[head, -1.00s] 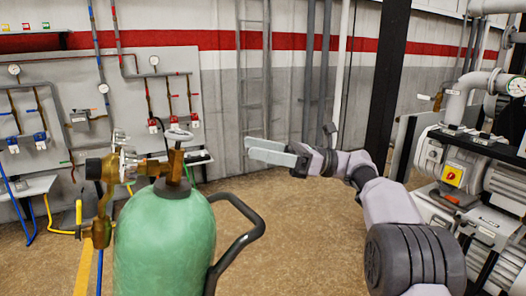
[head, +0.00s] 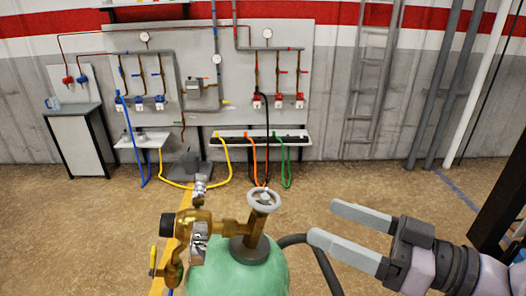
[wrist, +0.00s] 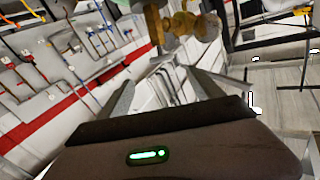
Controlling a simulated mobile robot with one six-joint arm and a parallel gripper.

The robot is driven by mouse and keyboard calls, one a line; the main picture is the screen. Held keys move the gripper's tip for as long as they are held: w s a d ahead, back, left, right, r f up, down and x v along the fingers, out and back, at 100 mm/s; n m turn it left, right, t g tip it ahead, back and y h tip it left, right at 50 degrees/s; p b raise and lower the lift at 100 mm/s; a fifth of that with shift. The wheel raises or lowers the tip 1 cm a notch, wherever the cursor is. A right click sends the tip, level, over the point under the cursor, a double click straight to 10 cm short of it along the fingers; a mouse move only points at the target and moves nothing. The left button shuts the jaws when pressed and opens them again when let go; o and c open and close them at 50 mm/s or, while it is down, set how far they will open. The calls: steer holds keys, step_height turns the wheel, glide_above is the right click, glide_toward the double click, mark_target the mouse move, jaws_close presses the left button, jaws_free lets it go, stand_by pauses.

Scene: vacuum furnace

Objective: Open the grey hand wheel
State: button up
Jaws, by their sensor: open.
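The grey hand wheel (head: 264,201) sits on top of the valve of a green gas cylinder (head: 262,274) in the head view. A brass regulator (head: 205,222) is joined to the valve on its left. My gripper (head: 335,226) is open and empty, to the right of the hand wheel and apart from it, with its fingers pointing left. In the wrist view, my gripper (wrist: 160,88) shows its two fingers spread, with brass fittings (wrist: 180,22) beyond them at the top.
A wall panel (head: 290,60) with gauges, pipes and coloured valves stands behind. A small cabinet (head: 78,145) is at the left. A dark post (head: 505,200) is at the right. The floor between is mostly open.

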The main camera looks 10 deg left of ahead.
mark_target(255, 191)
steer(key=b+x, duration=0.1)
steer(key=x, duration=0.3)
steer(key=b+x, duration=0.1)
steer(key=x, duration=0.4)
steer(key=b+x, duration=0.1)
steer(key=x, duration=0.4)
steer(key=shift+s+a+f+b, duration=0.15)
steer(key=shift+s+a+b, duration=0.05)
steer(key=shift+a+b, duration=0.15)
steer(key=shift+w+a, duration=0.25)
steer(key=shift+a, duration=0.25)
steer(key=shift+c, duration=0.5)
steer(key=c, duration=1.3)
